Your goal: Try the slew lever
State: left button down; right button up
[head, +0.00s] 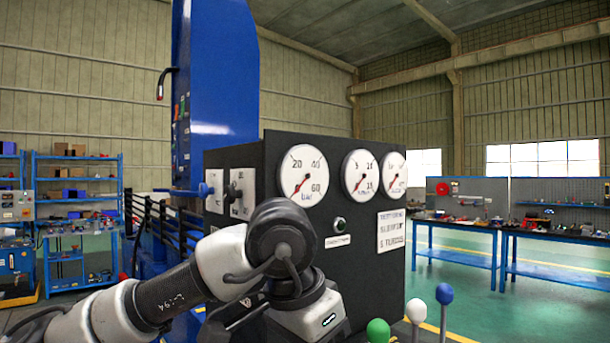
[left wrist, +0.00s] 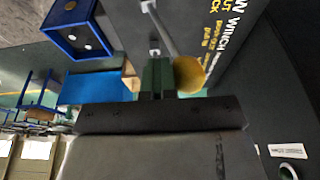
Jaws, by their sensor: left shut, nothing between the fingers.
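In the head view several lever knobs stand at the bottom right: a green knob (head: 378,331), a white knob (head: 416,311) and a blue knob (head: 444,294). No label shows which is the slew lever. My left arm reaches in front of the gauge panel (head: 262,235), and its fingers are hidden there. In the left wrist view my left gripper (left wrist: 157,76) is shut and empty. A yellow knob (left wrist: 190,74) on a grey lever rod (left wrist: 160,28) is just right of the fingertips; I cannot tell whether they touch. My right gripper is not in view.
Three round gauges (head: 303,175) sit on the dark panel. A tall blue column (head: 222,80) stands behind it. Partly cut-off lettering including "WINCH" (left wrist: 228,40) runs beside the yellow knob. Blue workbenches (head: 540,250) stand far right, with open green floor before them.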

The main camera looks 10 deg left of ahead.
pick_arm(q)
jog(key=shift+w+a+r, duration=0.1)
jog(key=shift+w+a, duration=0.2)
dwell(1.0)
jog(key=s+d, duration=0.4)
jog(key=d, duration=0.1)
notch_tip(320, 180, up, 10)
jog(key=p, duration=0.7)
jog(key=shift+s+d+p, duration=0.2)
jog(key=shift+s+p, duration=0.1)
jog(key=shift+p, duration=0.1)
